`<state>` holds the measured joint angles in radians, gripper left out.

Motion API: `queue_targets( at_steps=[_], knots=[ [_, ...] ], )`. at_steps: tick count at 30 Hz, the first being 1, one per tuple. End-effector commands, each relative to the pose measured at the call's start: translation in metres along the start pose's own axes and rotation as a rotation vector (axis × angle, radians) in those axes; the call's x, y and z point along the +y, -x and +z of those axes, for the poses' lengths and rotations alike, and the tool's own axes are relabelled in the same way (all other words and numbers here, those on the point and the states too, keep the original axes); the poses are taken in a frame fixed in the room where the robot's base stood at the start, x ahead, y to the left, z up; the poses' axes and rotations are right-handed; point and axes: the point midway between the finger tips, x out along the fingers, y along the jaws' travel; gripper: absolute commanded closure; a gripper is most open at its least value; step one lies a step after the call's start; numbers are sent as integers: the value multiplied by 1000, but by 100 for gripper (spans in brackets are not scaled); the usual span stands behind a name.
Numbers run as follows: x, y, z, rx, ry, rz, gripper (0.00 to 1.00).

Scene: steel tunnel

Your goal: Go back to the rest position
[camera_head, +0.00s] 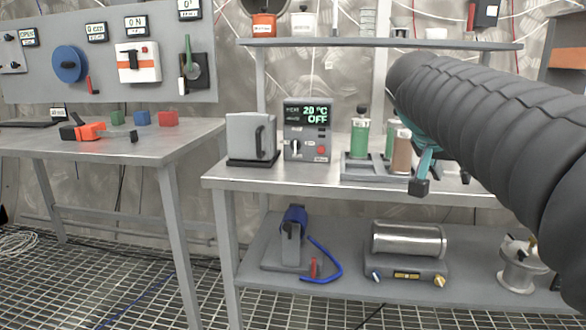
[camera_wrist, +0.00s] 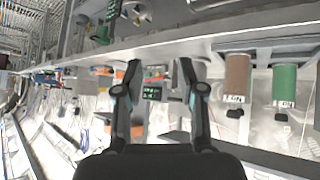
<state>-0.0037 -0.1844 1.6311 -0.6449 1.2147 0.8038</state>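My gripper (camera_wrist: 158,72) shows its two dark fingers apart in the wrist view, with nothing between them. In the head view my gripper (camera_head: 420,187) is mostly hidden behind my dark sleeved arm; one finger shows in front of the brown bottle rack, above the right bench. I cannot tell its exact distance from the bottles. The wrist view is upside down, with a brown bottle (camera_wrist: 238,75) and a green bottle (camera_wrist: 285,82) right of the fingers.
The right bench (camera_head: 330,178) holds a display device (camera_head: 307,131) reading 20 °C OFF, a grey box (camera_head: 250,138), a green bottle (camera_head: 360,138) and a brown bottle (camera_head: 401,154). The left table (camera_head: 130,152) holds coloured cubes and an orange tool (camera_head: 90,131). Grated floor (camera_head: 100,285) lies clear in front.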

Motion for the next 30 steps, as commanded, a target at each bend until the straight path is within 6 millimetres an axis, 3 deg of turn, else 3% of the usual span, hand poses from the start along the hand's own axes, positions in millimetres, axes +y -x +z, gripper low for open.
queue_targets(
  at_steps=[1, 9, 15, 18, 21, 30],
  knots=[
    [4, 1, 29, -34, 57, -43, 61],
    [13, -3, 183, -174, 344, -301, 61],
    [19, -8, 284, -217, 482, -471, 61],
    [20, -11, 315, -225, 519, -524, 61],
    [20, -12, 333, -226, 540, -554, 61],
    [20, -13, 340, -228, 549, -565, 61]
  ],
)
